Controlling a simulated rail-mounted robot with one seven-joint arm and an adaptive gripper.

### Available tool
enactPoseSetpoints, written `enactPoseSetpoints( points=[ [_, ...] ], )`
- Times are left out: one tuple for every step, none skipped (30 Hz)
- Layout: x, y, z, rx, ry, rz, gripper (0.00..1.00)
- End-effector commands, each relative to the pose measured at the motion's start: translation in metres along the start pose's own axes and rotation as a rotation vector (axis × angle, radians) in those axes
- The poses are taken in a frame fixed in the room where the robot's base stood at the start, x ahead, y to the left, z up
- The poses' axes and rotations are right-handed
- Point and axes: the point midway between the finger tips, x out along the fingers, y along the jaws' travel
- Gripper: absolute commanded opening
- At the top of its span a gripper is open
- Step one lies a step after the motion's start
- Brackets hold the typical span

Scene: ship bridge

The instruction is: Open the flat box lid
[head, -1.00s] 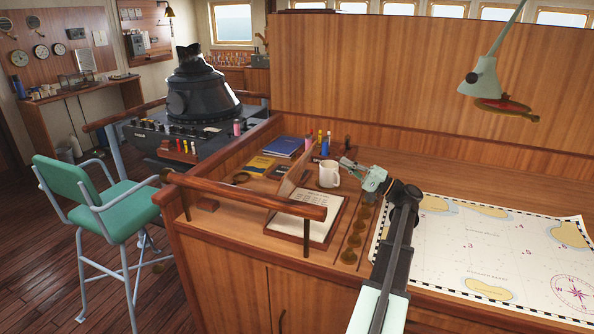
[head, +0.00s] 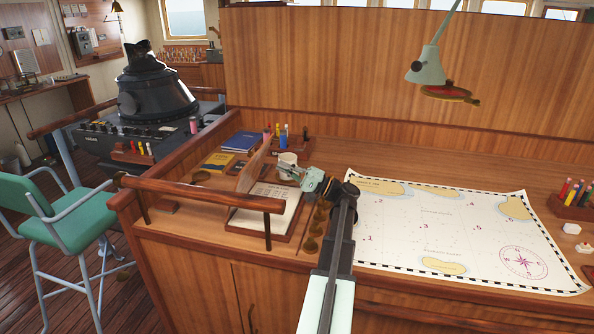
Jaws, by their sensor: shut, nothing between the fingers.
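The flat box (head: 288,237) lies on the desk left of the chart, with a printed white sheet inside. Its thin wooden lid (head: 254,172) stands raised, roughly upright, along the box's left side. My gripper (head: 284,170) is shut and empty, above the far right part of the box and right of the lid. It overlaps the white mug (head: 287,158) in the picture. I cannot tell whether the fingertips touch the mug or how far they are from the lid.
A wooden rail (head: 205,194) runs in front of the box. Books (head: 243,141) and a pen holder lie behind the lid. Round brass pieces (head: 311,243) line the box's right side. The chart (head: 440,225) covers the desk to the right. A lamp (head: 427,68) hangs above.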

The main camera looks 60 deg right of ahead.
Motion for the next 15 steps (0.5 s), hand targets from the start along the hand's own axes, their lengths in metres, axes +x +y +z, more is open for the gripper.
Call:
enactPoseSetpoints(
  points=[
    [0.012,-0.003,0.0,0.001,-0.003,0.0,0.0],
    [0.018,-0.003,0.0,0.001,-0.003,0.0,0.0],
    [0.025,-0.003,0.0,0.001,-0.002,0.0,0.0],
    [0.029,-0.003,0.0,0.001,-0.002,0.0,0.0],
    [0.034,-0.003,0.0,0.001,-0.002,0.0,0.0],
    [0.04,-0.003,0.0,0.0,-0.002,0.0,0.0],
    [0.044,-0.003,0.0,0.0,-0.002,0.0,0.0],
    [0.047,-0.002,0.0,0.0,-0.001,0.0,0.0],
    [0.051,-0.002,0.0,0.0,-0.001,0.0,0.0],
    [0.054,-0.002,0.0,0.0,-0.001,0.0,0.0],
    [0.056,-0.002,0.0,0.0,-0.001,0.0,0.0],
    [0.059,-0.001,0.0,0.0,-0.001,0.0,0.0],
    [0.06,-0.001,0.0,0.0,-0.001,0.0,0.0],
    [0.061,-0.001,0.0,0.0,-0.001,0.0,0.0],
    [0.063,-0.001,0.0,0.0,0.0,0.0,0.0]
  ],
)
